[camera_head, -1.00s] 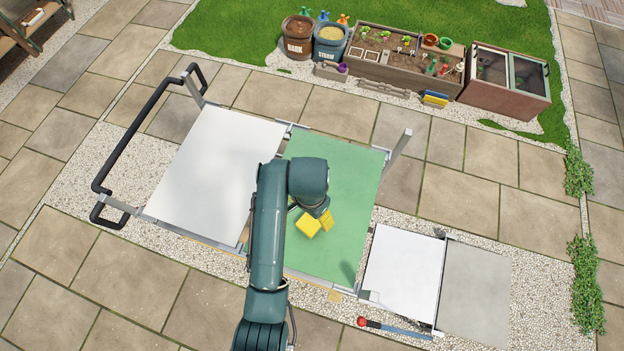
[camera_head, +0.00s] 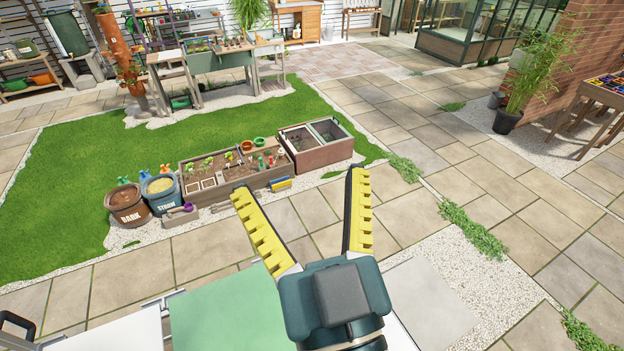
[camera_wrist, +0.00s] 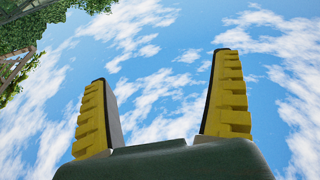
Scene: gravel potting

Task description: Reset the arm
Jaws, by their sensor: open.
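My gripper (camera_head: 300,215) is raised high in the head view, above the low tables, with its two yellow ridged fingers spread wide and nothing between them. In the wrist view my gripper (camera_wrist: 160,105) shows both fingers apart against blue sky and cloud. The space between the fingers is empty. The rest of my arm is mostly hidden below the lower edge of the head view.
A green tabletop (camera_head: 220,310) lies below, left of my gripper. Beyond are a bark tub (camera_head: 127,206), a straw tub (camera_head: 162,194), a wooden planter (camera_head: 225,180) and a cold frame (camera_head: 318,150). A potted bamboo (camera_head: 508,119) stands at right. The air around my gripper looks clear.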

